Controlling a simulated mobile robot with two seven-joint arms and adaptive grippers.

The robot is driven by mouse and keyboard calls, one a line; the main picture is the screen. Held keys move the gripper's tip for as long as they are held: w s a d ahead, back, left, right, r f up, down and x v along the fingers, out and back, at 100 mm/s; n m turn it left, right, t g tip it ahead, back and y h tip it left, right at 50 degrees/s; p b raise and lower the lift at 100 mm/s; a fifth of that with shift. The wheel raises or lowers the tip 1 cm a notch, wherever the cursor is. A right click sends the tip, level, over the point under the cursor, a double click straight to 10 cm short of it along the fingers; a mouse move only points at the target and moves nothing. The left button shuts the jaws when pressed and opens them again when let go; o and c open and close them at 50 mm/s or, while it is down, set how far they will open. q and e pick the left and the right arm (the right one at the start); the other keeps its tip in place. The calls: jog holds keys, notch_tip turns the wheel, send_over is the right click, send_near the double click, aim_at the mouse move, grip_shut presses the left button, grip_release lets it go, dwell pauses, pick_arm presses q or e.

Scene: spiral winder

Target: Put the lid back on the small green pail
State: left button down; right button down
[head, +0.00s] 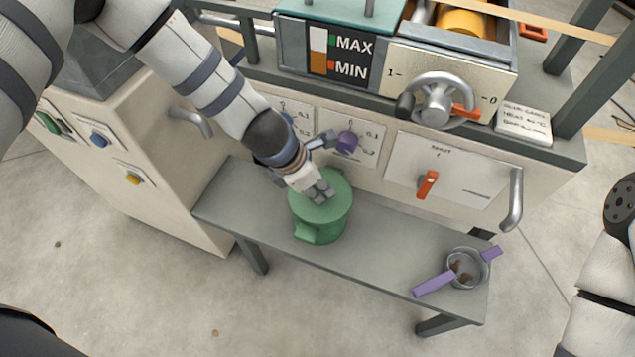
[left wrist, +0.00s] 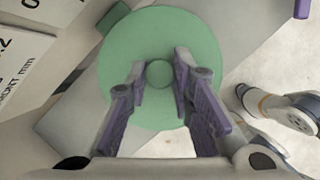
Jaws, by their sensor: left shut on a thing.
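The small green pail (head: 327,233) stands upright on the grey bench, with its lug handles showing. Its round green lid (head: 338,196) is at the pail's top, level and roughly centred over it; I cannot tell whether it is fully seated. My left gripper (head: 320,193) reaches down from above and is shut on the lid's knob. In the left wrist view my fingers (left wrist: 160,78) stand on both sides of the round knob (left wrist: 159,73), with the lid's disc (left wrist: 150,35) spread below. The pail's inside is hidden by the lid. My right gripper is not in view.
A metal pot with purple handles (head: 465,268) and brown bits inside stands at the right end of the bench (head: 385,262). The bench between pail and pot is clear.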

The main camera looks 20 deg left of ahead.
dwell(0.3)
pick_arm(q)
jog(key=c, duration=0.8)
grip_release()
jog(key=shift+c, duration=0.2)
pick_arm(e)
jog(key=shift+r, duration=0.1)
pick_arm(q)
jog(key=shift+r+p, duration=1.8)
jog(key=shift+r, duration=1.75)
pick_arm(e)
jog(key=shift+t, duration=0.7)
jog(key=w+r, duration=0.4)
pick_arm(q)
grip_shut()
